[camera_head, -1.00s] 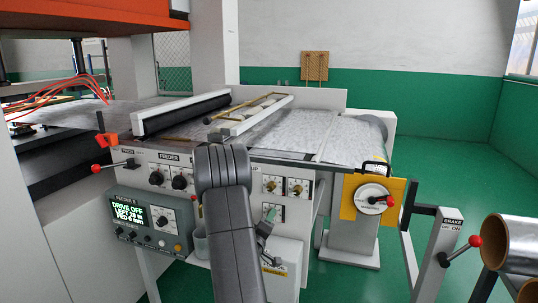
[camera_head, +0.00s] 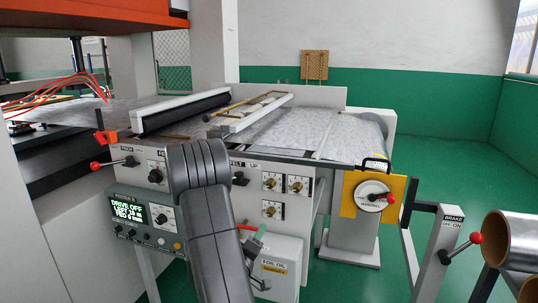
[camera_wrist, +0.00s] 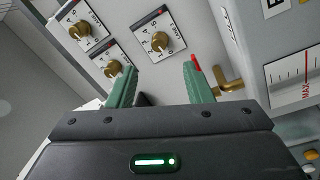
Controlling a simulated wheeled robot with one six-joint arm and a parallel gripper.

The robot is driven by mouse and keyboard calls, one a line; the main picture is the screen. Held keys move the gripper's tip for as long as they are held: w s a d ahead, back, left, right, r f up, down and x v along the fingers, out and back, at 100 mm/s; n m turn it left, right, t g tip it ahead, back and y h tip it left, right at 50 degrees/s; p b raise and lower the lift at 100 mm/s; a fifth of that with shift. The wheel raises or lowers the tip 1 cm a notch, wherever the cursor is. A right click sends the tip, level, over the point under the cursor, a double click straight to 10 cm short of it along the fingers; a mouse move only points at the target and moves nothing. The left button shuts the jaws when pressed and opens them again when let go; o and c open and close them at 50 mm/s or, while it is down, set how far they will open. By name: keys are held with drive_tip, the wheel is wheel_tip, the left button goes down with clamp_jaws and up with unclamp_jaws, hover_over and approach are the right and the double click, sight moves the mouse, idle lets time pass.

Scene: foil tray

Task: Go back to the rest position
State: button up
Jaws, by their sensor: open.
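My gripper (camera_wrist: 158,85) shows in the wrist view with two green fingers spread apart and nothing between them. A thin red piece shows at the right finger. In the head view my grey arm stands in front of the feeder machine (camera_head: 322,215), and my gripper (camera_head: 254,258) is partly hidden behind the arm, low in front of the white foil oil box (camera_head: 284,262). In the wrist view, brass-knobbed dials (camera_wrist: 158,42) on the machine's panel lie beyond the fingers.
A control box with a lit display (camera_head: 128,211) is left of my arm. A red-knobbed brake lever (camera_head: 475,239) and a brown roll (camera_head: 510,241) stand at the right. A yellow plate with a handwheel (camera_head: 371,196) is on the machine's right end.

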sight(269, 214)
drive_tip(key=p+x, duration=0.1)
drive_tip(key=x, duration=0.9)
drive_tip(key=shift+r, duration=0.15)
drive_tip(key=m, duration=0.3)
drive_tip(key=shift+s+a, duration=0.1)
drive_tip(key=shift+a, duration=0.05)
drive_tip(key=m, duration=0.4)
drive_tip(key=shift+m+g+h+p, duration=0.3)
drive_tip(key=shift+h+p, duration=0.1)
drive_tip(key=m+p, duration=0.2)
drive_tip(key=m, duration=0.5)
drive_tip(key=shift+r+g, duration=0.2)
drive_tip(key=shift+g, duration=0.2)
drive_tip(key=shift+s+a+f, duration=0.15)
drive_tip(key=shift+s+a, duration=0.05)
drive_tip(key=shift+s, duration=0.1)
drive_tip(key=shift+s+a, duration=0.25)
drive_tip(key=shift+s, duration=0.4)
